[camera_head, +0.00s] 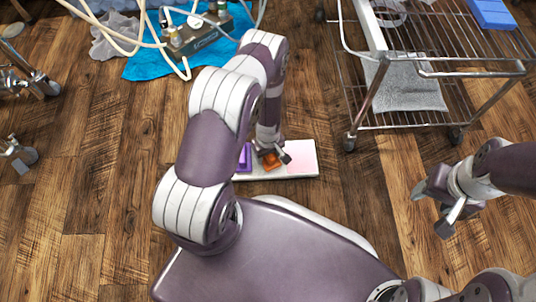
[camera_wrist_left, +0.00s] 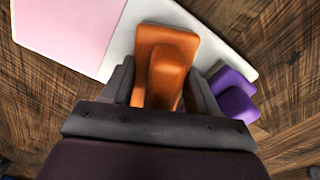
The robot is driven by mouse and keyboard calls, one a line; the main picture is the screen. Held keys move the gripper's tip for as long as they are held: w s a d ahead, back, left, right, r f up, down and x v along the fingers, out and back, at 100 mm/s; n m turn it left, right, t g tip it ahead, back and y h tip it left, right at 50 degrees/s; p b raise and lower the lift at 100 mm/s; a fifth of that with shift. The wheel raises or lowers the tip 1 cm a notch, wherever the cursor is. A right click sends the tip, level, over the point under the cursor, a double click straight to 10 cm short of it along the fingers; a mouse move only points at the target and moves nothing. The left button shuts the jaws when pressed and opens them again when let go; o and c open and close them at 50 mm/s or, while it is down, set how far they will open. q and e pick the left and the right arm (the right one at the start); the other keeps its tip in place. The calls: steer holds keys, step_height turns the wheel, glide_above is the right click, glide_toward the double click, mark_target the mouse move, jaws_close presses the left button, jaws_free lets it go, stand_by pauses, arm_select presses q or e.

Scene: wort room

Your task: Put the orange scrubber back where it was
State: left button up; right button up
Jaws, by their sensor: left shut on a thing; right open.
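The orange scrubber (camera_head: 271,161) is between the fingers of my left gripper (camera_head: 271,156), which is shut on it. In the left wrist view the orange scrubber (camera_wrist_left: 168,45) has a raised grip, with a dark finger of my left gripper (camera_wrist_left: 163,88) on either side. It is over the white strip of a long white tray (camera_head: 300,176), between a pink pad (camera_head: 301,156) and a purple scrubber (camera_head: 244,158). I cannot tell whether it touches the tray. My right gripper (camera_head: 432,212) is open and empty, over the floor at the right.
The tray lies on the wooden floor (camera_head: 340,210). A wire rack trolley (camera_head: 430,125) with a grey towel (camera_head: 410,88) stands at the upper right. A blue cloth (camera_head: 150,68) with a metal manifold (camera_head: 195,35) and hoses lies at the upper left. Floor around the tray is clear.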

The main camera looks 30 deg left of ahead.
arm_select(q)
steer(key=shift+f, duration=0.2)
steer(key=o, duration=1.1)
step_height(320, 180, up, 12)
steer(key=p, duration=0.8)
step_height(320, 180, up, 13)
steer(key=w+d+m, duration=0.2)
steer(key=m, duration=0.1)
steer(key=s+d+r+m, duration=0.1)
steer(key=s+r+m, duration=0.1)
steer(key=r, duration=0.4)
steer(key=s+d+r+m+t, duration=0.1)
steer(key=s+r+m, duration=0.2)
steer(key=s+r, duration=0.2)
steer(key=s+d+r+m, duration=0.1)
steer(key=s+r+m, duration=0.2)
steer(key=r, duration=0.4)
steer(key=shift+s+r, duration=0.3)
steer(key=shift+s, duration=0.1)
